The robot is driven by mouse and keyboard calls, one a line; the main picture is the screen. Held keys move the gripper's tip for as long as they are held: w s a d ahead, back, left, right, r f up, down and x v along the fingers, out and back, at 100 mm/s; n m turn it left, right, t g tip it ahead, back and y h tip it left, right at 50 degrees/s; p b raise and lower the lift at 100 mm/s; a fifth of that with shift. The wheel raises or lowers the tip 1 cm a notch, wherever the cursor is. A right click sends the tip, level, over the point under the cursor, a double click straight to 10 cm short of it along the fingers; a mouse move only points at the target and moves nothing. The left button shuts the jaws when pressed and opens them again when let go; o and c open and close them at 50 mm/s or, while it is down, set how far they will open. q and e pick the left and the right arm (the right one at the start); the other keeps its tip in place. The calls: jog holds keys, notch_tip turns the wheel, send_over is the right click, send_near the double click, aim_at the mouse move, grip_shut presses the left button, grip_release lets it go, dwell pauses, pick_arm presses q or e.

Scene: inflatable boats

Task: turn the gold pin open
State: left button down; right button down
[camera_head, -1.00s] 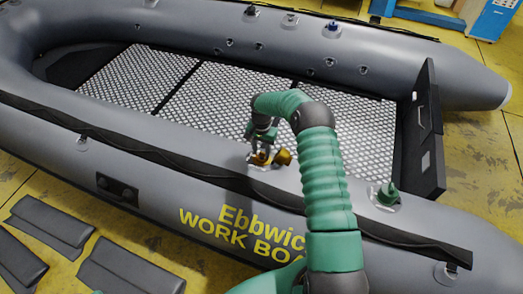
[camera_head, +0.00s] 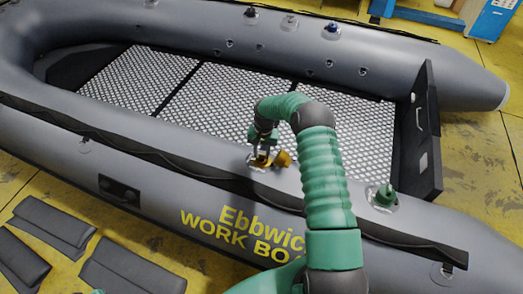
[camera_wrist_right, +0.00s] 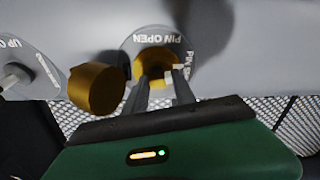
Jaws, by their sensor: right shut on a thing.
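The gold pin (camera_wrist_right: 157,68) sits in a round grey valve plate (camera_wrist_right: 178,42) on the boat's near tube, with the words "PIN OPEN" printed on the plate. In the head view the gold pin (camera_head: 262,160) is small and partly covered by my gripper. My right gripper (camera_wrist_right: 163,76) reaches down to it from above and is shut on the gold pin. The ends of its fingers are at the pin inside the gold ring. A gold cap (camera_wrist_right: 97,88) hangs beside the plate; it also shows in the head view (camera_head: 283,158).
The grey inflatable boat (camera_head: 150,180) fills most of the head view. A green valve fitting (camera_head: 386,194) stands on the near tube to the right. Another round plate (camera_wrist_right: 28,70) lies at the left in the wrist view. Dark grey pads (camera_head: 125,268) lie on the yellow floor.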

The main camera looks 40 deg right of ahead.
jog(key=n+p, duration=0.1)
jog(key=n, duration=0.2)
jog(key=shift+s+r+n+t+y, duration=0.1)
jog(key=shift+n+t+y, duration=0.2)
jog(key=n, duration=0.3)
jog(key=shift+n+y+p, duration=0.3)
jog(key=shift+p, duration=0.05)
jog(key=n, duration=0.1)
jog(key=n+b, duration=0.1)
jog(key=n, duration=0.1)
jog(key=shift+s+d+n+y, duration=0.15)
jog(key=shift+n+y, duration=0.15)
jog(key=shift+d+n+y+b, duration=0.15)
jog(key=shift+n+y+b, duration=0.4)
jog(key=shift+n, duration=1.55)
jog(key=shift+s, duration=0.1)
jog(key=c, duration=1)
grip_release()
jog(key=p+v, duration=0.3)
jog(key=v, duration=1.3)
jog(key=shift+r, duration=0.25)
